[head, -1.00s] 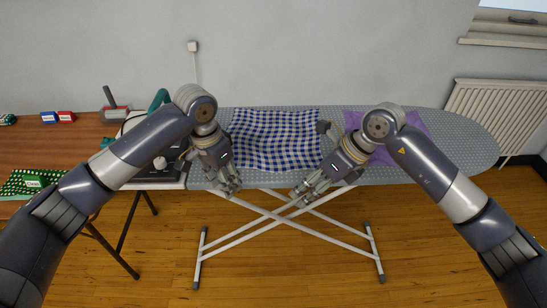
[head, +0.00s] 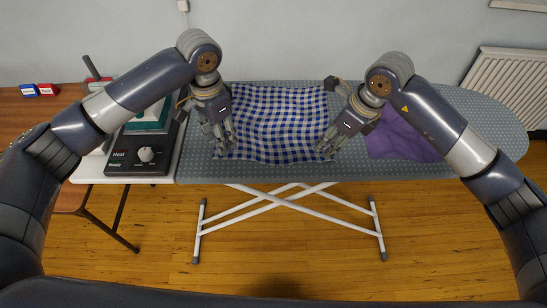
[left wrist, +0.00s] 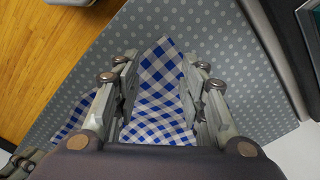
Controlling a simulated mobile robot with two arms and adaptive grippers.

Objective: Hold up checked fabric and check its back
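The blue-and-white checked fabric (head: 278,115) lies spread and slightly wavy on the grey dotted ironing board (head: 470,125); its back is hidden. My left gripper (head: 224,146) is over its front left corner. In the left wrist view that gripper (left wrist: 160,62) is open, with a corner of the fabric (left wrist: 160,95) between and below its fingers, not gripped. My right gripper (head: 326,149) is at the front right corner of the fabric, and its fingers look spread. Whether its fingertips touch the fabric is not clear.
A purple cloth (head: 400,140) lies on the board to the right, close to my right arm. A heat press (head: 143,150) with a dial stands on a white surface to the left. A red and a blue box (head: 30,91) are on the wooden table. A radiator (head: 500,85) is at the right wall.

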